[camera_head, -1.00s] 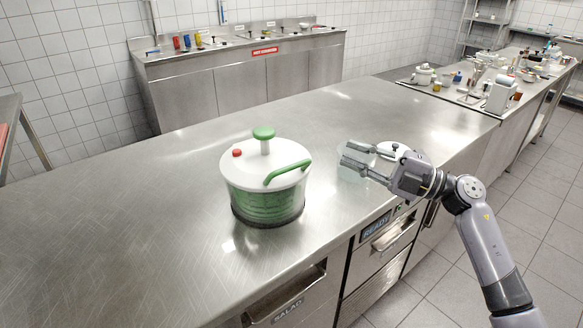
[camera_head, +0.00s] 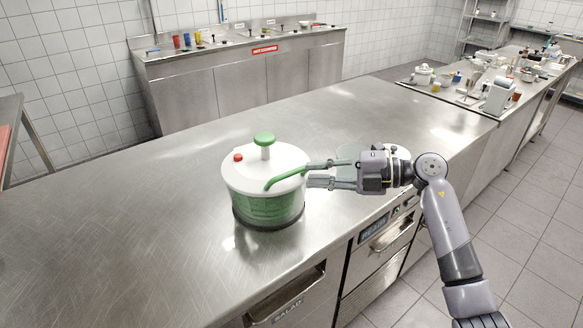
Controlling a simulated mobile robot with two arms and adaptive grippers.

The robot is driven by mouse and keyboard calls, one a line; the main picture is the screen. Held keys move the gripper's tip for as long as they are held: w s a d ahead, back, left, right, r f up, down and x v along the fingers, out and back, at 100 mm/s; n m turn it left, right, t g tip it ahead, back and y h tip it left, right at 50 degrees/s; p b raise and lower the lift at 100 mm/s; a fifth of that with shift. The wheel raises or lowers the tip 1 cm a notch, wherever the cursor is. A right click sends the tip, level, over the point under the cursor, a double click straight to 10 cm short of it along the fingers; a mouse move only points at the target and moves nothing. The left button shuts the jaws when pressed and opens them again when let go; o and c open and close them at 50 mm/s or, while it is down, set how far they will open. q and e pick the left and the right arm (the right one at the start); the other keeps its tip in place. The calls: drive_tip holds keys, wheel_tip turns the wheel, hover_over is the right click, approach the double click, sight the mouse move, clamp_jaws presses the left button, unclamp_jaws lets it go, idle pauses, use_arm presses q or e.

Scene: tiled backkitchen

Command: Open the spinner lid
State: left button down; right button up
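The salad spinner stands upright on the steel counter, with a green basket (camera_head: 265,207) showing through its clear bowl. Its white lid (camera_head: 245,170) is seated on top and carries a green knob (camera_head: 264,139), a red button (camera_head: 238,157) and a curved green handle (camera_head: 283,181) on the right. My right gripper (camera_head: 312,175) comes in from the right at lid height, its fingers pointing left at the lid's right edge. The fingers look apart, close to the handle's far end; contact cannot be told. My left gripper is not in view.
The steel counter (camera_head: 110,225) is clear left of and behind the spinner. A hot counter (camera_head: 240,85) stands at the back, and a cluttered counter (camera_head: 455,97) lies at the far right.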

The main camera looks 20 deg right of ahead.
sight(295, 174)
drive_tip(key=p+x, duration=0.1)
drive_tip(key=x, duration=0.5)
drive_tip(key=shift+a, duration=0.1)
clamp_jaws()
idle(0.6)
